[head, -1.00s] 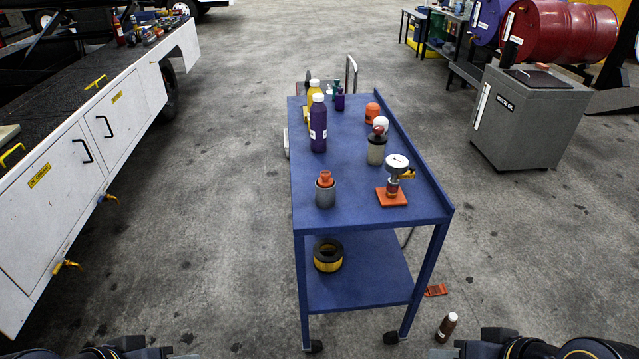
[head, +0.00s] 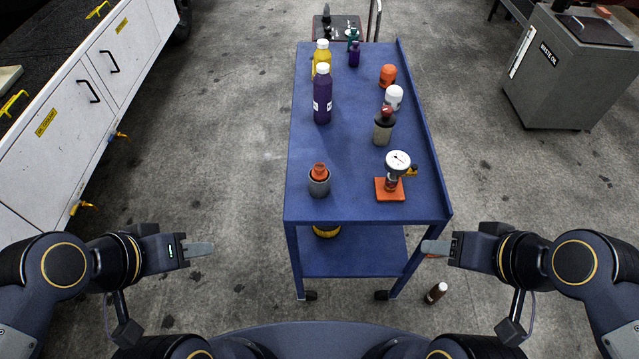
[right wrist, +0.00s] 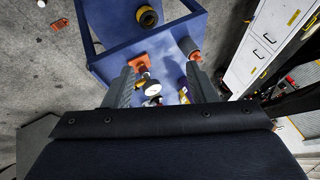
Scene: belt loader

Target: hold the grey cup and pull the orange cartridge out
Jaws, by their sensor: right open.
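The grey cup (head: 319,186) stands upright near the front left of the blue cart's top. The orange cartridge (head: 319,170) sits in it, its upper part showing above the rim. Both also show in the right wrist view, the cup (right wrist: 187,45) beside one fingertip in the picture, the cartridge (right wrist: 196,57) partly visible. My left gripper (head: 200,249) is left of the cart, apart from the cup; its jaw gap is hidden. My right gripper (head: 433,247) is open and empty near the cart's front right corner; its two spread fingers (right wrist: 161,75) show in the right wrist view.
The blue cart (head: 345,205) also carries a gauge on an orange base (head: 389,188), a dark-topped jar (head: 383,131), a purple bottle (head: 322,98) and more bottles behind. A small brown bottle (head: 436,292) is on the floor. A white cabinet (head: 60,125) stands left.

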